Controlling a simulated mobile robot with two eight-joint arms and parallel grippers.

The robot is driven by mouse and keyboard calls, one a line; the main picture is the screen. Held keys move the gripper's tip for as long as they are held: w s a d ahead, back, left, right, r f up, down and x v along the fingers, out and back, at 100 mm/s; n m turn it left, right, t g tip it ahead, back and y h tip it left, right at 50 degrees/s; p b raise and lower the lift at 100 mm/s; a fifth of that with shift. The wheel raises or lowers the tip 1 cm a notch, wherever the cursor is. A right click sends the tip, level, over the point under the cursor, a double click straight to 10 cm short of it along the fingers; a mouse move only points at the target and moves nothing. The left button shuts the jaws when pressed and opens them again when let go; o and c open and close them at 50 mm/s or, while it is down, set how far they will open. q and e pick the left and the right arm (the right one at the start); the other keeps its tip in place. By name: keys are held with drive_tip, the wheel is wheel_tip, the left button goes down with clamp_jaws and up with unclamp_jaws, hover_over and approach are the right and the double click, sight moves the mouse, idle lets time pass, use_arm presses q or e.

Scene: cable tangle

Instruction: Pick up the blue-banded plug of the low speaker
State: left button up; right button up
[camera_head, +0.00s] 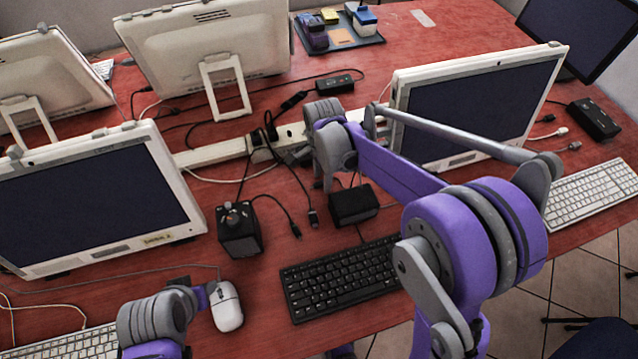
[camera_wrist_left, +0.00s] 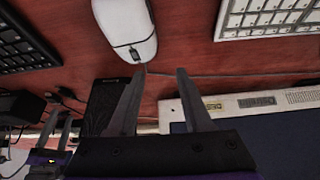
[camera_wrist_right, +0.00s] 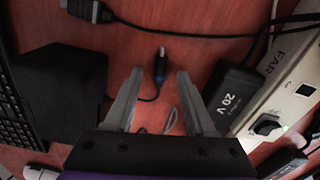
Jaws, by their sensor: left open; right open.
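The blue-banded plug (camera_wrist_right: 160,68) lies on the red table in the right wrist view. It is small and dark with a faint bluish band, and its thin cable curls back toward my gripper. My right gripper (camera_wrist_right: 160,76) is open and empty, with its fingers on either side of the plug's line. In the head view my right gripper (camera_head: 326,184) hangs behind the low black speaker (camera_head: 352,205), and I cannot make out the plug there. The speaker also shows in the right wrist view (camera_wrist_right: 58,88). My left gripper (camera_wrist_left: 158,76) is open and empty near the white mouse (camera_wrist_left: 125,24).
A 20 V adapter (camera_wrist_right: 231,97) and a power strip (camera_wrist_right: 287,103) lie right of my right gripper. A black keyboard (camera_head: 337,278) lies in front.

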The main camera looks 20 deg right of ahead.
sight(322, 181)
drive_tip(key=shift+c, duration=0.3)
clamp_jaws()
idle(0.3)
use_arm(q)
drive_tip(key=shift+r+p, duration=0.65)
use_arm(e)
wheel_tip(322, 181, up, 10)
drive_tip(key=c, duration=0.6)
unclamp_jaws()
clamp_jaws()
